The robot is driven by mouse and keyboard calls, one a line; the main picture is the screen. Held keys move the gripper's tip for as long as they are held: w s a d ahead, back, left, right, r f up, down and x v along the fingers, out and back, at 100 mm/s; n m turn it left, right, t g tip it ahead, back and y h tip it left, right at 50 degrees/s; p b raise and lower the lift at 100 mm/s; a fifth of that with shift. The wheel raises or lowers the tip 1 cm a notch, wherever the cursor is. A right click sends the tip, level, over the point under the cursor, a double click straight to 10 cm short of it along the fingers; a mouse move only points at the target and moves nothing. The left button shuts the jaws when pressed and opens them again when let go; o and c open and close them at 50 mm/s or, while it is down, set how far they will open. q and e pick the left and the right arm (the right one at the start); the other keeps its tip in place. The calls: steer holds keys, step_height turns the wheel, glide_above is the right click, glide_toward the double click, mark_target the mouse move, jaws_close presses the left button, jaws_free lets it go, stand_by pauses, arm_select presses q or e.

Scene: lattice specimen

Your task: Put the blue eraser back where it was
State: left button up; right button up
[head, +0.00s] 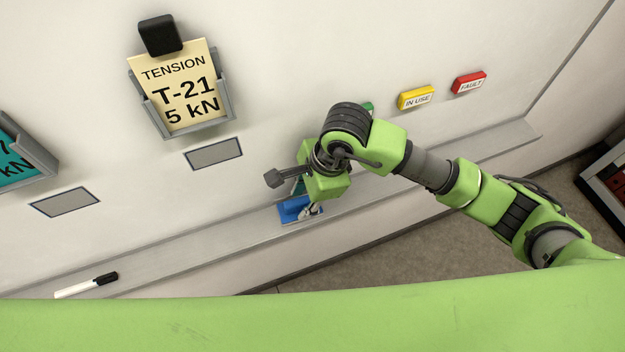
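The blue eraser (290,211) is at the grey ledge (215,239) along the bottom of the white board, near the middle of the head view. My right gripper (309,211) points down at the eraser's right part, with a finger against or just in front of it. My wrist hides much of the gripper, so I cannot tell whether the fingers are closed on the eraser. I also cannot tell whether the eraser rests on the ledge or is slightly above it. My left gripper is out of view.
A black-capped white marker (88,286) lies on the ledge at left. A cream "TENSION" card (185,88) sits in a grey holder under a black block (160,35). The ledge between marker and eraser is clear.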

steer(key=b+v, duration=0.2)
steer(key=v, duration=0.3)
steer(key=shift+d+r, duration=0.2)
steer(key=shift+r, duration=0.05)
steer(key=v, duration=0.8)
steer(key=shift+s+b, duration=0.15)
steer(key=shift+b, duration=0.25)
steer(key=shift+r, duration=0.1)
